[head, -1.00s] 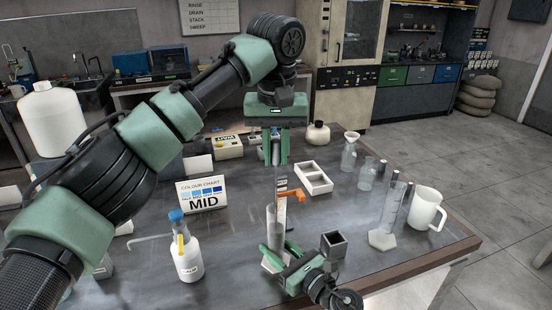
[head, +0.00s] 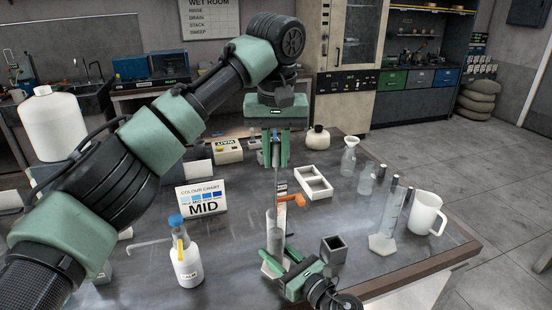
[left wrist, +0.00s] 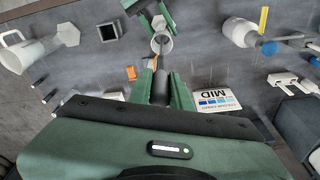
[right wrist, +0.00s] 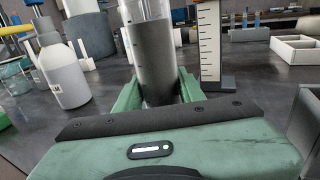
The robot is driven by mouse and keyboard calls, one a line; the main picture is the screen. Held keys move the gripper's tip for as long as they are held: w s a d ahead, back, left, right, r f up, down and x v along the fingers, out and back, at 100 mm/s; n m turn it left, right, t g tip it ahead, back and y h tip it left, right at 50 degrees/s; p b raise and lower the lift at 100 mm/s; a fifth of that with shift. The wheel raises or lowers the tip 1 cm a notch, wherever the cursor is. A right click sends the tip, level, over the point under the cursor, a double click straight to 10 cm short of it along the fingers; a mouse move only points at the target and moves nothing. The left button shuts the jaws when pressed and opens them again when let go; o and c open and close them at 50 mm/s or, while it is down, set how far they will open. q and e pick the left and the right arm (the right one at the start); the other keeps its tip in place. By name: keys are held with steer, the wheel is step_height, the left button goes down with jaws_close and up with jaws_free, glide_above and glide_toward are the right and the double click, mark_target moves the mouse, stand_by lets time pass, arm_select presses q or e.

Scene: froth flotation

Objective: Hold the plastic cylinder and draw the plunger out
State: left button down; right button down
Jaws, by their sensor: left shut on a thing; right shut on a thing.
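The clear plastic cylinder (head: 274,230) stands upright on the near part of the table. My right gripper (head: 280,262) is shut around its lower part; the right wrist view shows the cylinder (right wrist: 155,55) between the fingers, clear above and grey below. My left gripper (head: 274,160) is above it, pointing down, shut on the plunger (head: 274,178). The plunger runs down from the fingers toward the cylinder. The left wrist view shows the dark plunger top (left wrist: 161,86) between the fingers and the cylinder's open mouth (left wrist: 162,44) beyond. How deep the plunger's lower end sits is unclear.
A scale with an orange pointer (head: 292,200) stands close behind the cylinder. A square grey cup (head: 333,248) is to the right, with a white divided tray (head: 315,184) farther back. A squeeze bottle (head: 186,262) and colour chart (head: 203,199) are to the left.

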mark_target(276, 140)
arm_select(q)
steer(key=shift+r, duration=2.4)
steer(key=shift+r, duration=0.1)
steer(key=shift+r, duration=2.1)
arm_select(e)
steer(key=c, duration=0.8)
jaws_free()
steer(key=shift+d, duration=0.1)
